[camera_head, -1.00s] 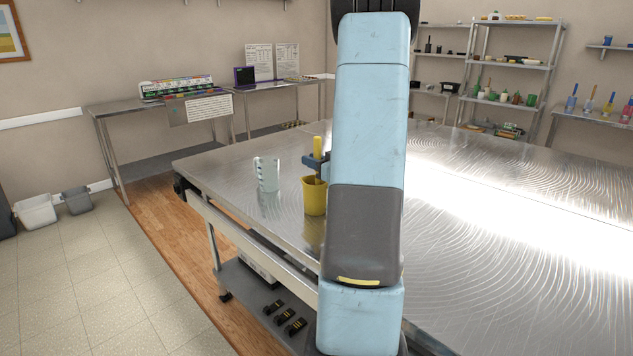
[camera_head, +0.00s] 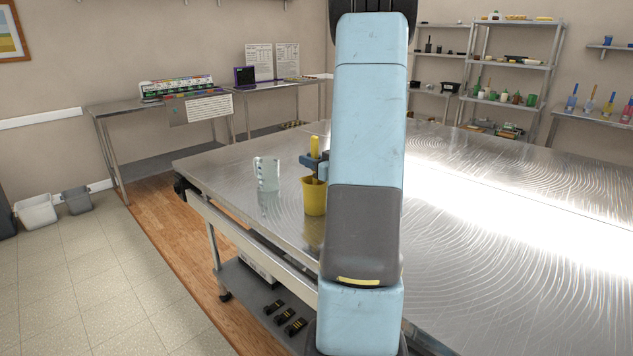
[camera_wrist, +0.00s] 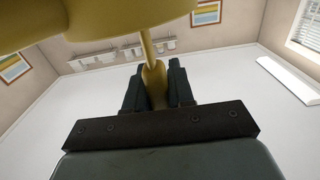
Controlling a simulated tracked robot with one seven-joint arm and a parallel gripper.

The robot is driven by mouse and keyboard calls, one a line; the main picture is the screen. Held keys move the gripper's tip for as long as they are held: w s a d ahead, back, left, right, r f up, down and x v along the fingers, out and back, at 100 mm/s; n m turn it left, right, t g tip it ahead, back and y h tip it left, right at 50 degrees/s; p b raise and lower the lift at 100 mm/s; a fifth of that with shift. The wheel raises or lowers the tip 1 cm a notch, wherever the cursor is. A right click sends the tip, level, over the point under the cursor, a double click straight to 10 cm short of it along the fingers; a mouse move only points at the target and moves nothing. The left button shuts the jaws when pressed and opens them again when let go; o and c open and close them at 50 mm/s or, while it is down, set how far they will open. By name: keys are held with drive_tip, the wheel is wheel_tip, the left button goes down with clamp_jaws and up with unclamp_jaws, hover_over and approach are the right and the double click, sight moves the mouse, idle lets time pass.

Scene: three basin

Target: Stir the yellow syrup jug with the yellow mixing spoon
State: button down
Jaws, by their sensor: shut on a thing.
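The yellow syrup jug (camera_head: 314,198) stands upright on the metal table, just left of my arm. The yellow mixing spoon (camera_head: 315,147) is upright over the jug, its handle top above my fingers and its lower part down inside the jug. My gripper (camera_head: 314,162) is shut on the spoon handle just above the jug's rim. In the wrist view, the spoon (camera_wrist: 154,80) runs between my two dark fingers (camera_wrist: 155,88), and the yellow jug (camera_wrist: 110,22) fills the top. The syrup and the spoon's bowl are hidden.
A clear measuring jug (camera_head: 266,174) stands on the table (camera_head: 225,162) left of the yellow jug, apart from it. My arm hides part of the table's middle. The table right of my arm is bare and bright with glare.

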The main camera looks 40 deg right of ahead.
drive_tip(key=shift+s+d, duration=0.4)
drive_tip(key=shift+w+d, duration=0.4)
drive_tip(key=shift+d, duration=0.3)
drive_tip(key=shift+w, duration=0.3)
wheel_tip(320, 180, up, 14)
drive_tip(key=a, duration=0.1)
drive_tip(key=shift+s+r, duration=0.15)
drive_tip(key=shift+s, duration=0.05)
drive_tip(key=shift+a, duration=0.1)
idle(0.6)
